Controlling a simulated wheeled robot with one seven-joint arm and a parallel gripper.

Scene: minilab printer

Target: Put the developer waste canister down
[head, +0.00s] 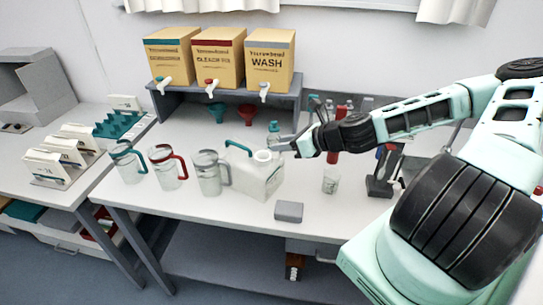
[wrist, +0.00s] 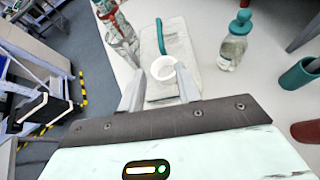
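The developer waste canister (head: 258,178) is a white jug with a teal handle and an open round neck. In the head view it stands upright on the white table, and it also shows in the wrist view (wrist: 178,42). My gripper (head: 275,143) is at the canister's neck, reaching in from the right. In the wrist view my gripper (wrist: 160,78) has its two fingers apart, one on each side of the white neck ring, with a small gap visible on the left. The canister's underside is hidden.
Several clear jugs (head: 168,168) stand left of the canister. A small grey block (head: 289,211) lies in front. A clear bottle (head: 331,180) stands to the right. Boxes with taps (head: 217,57) sit on a grey shelf behind. Bare table shows at the front right.

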